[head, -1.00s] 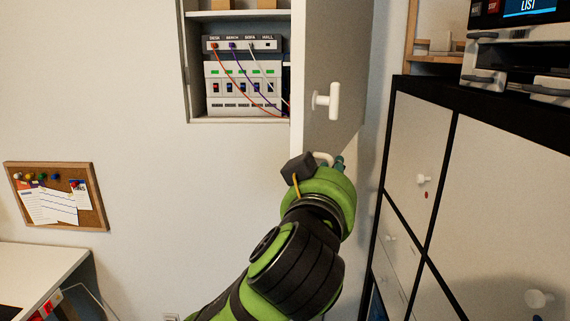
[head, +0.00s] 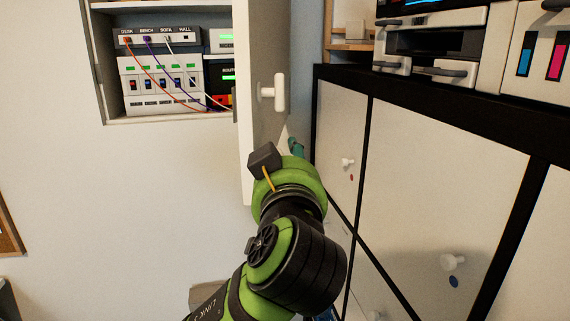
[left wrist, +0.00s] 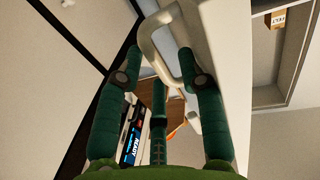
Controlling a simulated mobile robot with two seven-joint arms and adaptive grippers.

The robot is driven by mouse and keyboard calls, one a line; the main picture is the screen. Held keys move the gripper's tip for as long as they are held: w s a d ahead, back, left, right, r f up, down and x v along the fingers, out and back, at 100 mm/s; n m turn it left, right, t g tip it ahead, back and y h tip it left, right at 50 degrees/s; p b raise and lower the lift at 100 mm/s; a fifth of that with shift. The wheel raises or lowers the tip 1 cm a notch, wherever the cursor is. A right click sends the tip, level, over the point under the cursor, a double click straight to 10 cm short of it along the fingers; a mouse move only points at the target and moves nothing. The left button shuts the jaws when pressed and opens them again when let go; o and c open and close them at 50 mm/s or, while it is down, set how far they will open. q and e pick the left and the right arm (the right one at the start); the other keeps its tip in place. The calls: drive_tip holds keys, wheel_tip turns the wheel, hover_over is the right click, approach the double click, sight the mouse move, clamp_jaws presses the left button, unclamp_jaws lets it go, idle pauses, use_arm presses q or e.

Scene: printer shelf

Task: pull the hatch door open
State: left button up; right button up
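The hatch door (head: 266,60) belongs to the wall cabinet and stands swung out, with the cabinet's inside showing to its left. A white T-shaped knob (head: 278,92) sits on the door's visible face. My left gripper is below the door in the head view, its fingers mostly hidden there. In the left wrist view, its green fingers (left wrist: 160,62) are spread apart at a pale loop handle (left wrist: 150,42), which passes by the fingertips. Whether they touch it is unclear. The white door panel (left wrist: 222,70) lies to the right there. My right gripper is out of view.
The wall cabinet (head: 110,119) holds a labelled socket strip (head: 158,40), breakers (head: 160,82) and coloured cables. A black-framed unit with pale doors (head: 440,150) stands close on the right, printers (head: 430,45) on top. Plain wall is left of my arm.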

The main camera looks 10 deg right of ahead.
use_arm(q)
drive_tip(key=s+a, duration=0.1)
drive_tip(key=s, duration=1)
drive_tip(key=shift+s+a+f, duration=0.25)
drive_tip(key=shift+a, duration=0.05)
